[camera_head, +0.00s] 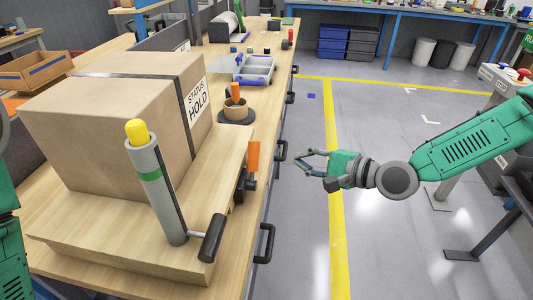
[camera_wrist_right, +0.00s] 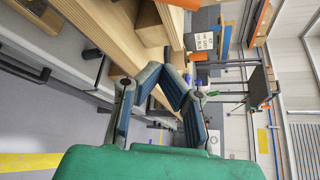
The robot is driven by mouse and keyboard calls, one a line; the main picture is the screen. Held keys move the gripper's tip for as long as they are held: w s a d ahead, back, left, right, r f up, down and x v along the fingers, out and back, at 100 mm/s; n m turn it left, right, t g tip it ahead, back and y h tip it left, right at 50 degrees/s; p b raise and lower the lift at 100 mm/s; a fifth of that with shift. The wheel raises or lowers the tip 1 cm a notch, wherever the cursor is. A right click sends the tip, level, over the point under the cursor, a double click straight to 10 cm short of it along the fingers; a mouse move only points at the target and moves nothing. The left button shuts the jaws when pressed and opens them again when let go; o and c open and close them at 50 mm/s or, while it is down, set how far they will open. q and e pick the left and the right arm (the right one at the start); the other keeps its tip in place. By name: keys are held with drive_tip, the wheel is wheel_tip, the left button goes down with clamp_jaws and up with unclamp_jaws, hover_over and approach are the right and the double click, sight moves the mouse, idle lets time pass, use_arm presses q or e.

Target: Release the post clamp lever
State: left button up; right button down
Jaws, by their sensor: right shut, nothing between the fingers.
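A grey post (camera_head: 157,190) with a yellow cap and a green band stands, slightly tilted in the picture, on a wooden board. A black-gripped lever (camera_head: 212,238) sticks out at its base, toward the bench's front edge. An orange upright handle (camera_head: 253,160) sits on a dark clamp at the board's right side. My right gripper (camera_head: 303,161) is out over the aisle, to the right of the bench and apart from both handles. Its fingers (camera_wrist_right: 176,88) are shut with nothing between them. My left gripper is out of view; only part of my left arm shows.
A cardboard box (camera_head: 110,125) marked "STATUS HOLD" sits on the board (camera_head: 110,245) behind the post. Black drawer handles (camera_head: 264,243) jut from the bench front. The floor aisle (camera_head: 300,230) is clear.

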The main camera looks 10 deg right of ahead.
sight(253, 162)
drive_tip(key=w+a, duration=0.1)
drive_tip(key=a, duration=0.1)
drive_tip(key=w+a+p, duration=0.1)
drive_tip(key=w+a, duration=0.1)
drive_tip(key=a, duration=0.1)
drive_tip(key=w+a, duration=0.2)
drive_tip(key=a, duration=0.1)
drive_tip(key=shift+f, duration=0.35)
drive_tip(key=shift+s+a+r+p, duration=0.1)
drive_tip(key=shift+s+a+p, duration=0.05)
drive_tip(key=shift+s+p, duration=0.2)
drive_tip(key=shift+w, duration=0.1)
